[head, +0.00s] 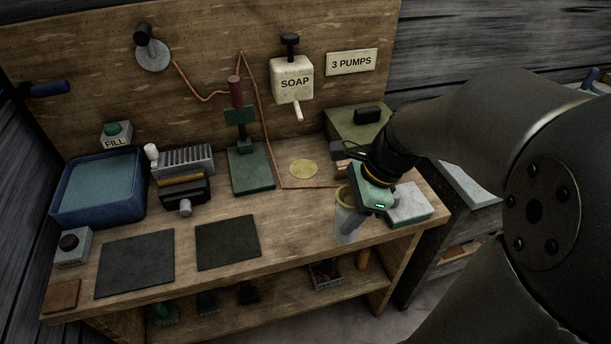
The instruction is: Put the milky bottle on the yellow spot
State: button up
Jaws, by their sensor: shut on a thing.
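The milky bottle (342,222) is a pale, translucent cylinder with a yellowish ring at its top, near the right front of the workbench. My gripper (352,213) is shut on it from the right, and its green-grey body hides part of the bottle. The bottle looks about upright. I cannot tell whether its base touches the bench top. The yellow spot (303,169) is a flat round disc on the bench, behind and to the left of the bottle. The spot is bare.
A soap dispenser (291,80) hangs behind. A pale block (409,204) and a green box (356,123) are at right. Dark mats (228,242) lie front left.

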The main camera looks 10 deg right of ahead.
aim_at(340, 220)
jog(key=s+f+m, duration=0.1)
jog(key=s+m+t, duration=0.1)
jog(key=s, duration=0.1)
jog(key=s+f+m, duration=0.1)
jog(key=s, duration=0.1)
jog(key=shift+a+f+m+h+b, duration=0.3)
jog(key=shift+a+f+m+b, duration=0.05)
jog(key=shift+m+b, duration=0.05)
jog(key=shift+s+t+p, duration=0.15)
jog(key=shift+t+p, duration=0.15)
jog(key=shift+w+a+r+p, duration=0.1)
jog(key=shift+w+r+p, duration=0.15)
jog(key=shift+p, duration=0.4)
jog(key=w, duration=0.2)
jog(key=w+f+p, duration=0.1)
jog(key=w, duration=0.2)
jog(key=shift+w+a+f, duration=0.1)
jog(key=shift+w, duration=0.05)
jog(key=w, duration=0.8)
jog(key=w+a+f, duration=0.1)
jog(key=w, duration=0.8)
jog(key=w+a+b, duration=0.1)
jog(key=w, duration=0.8)
jog(key=shift+f, duration=0.15)
jog(key=shift+a, duration=0.1)
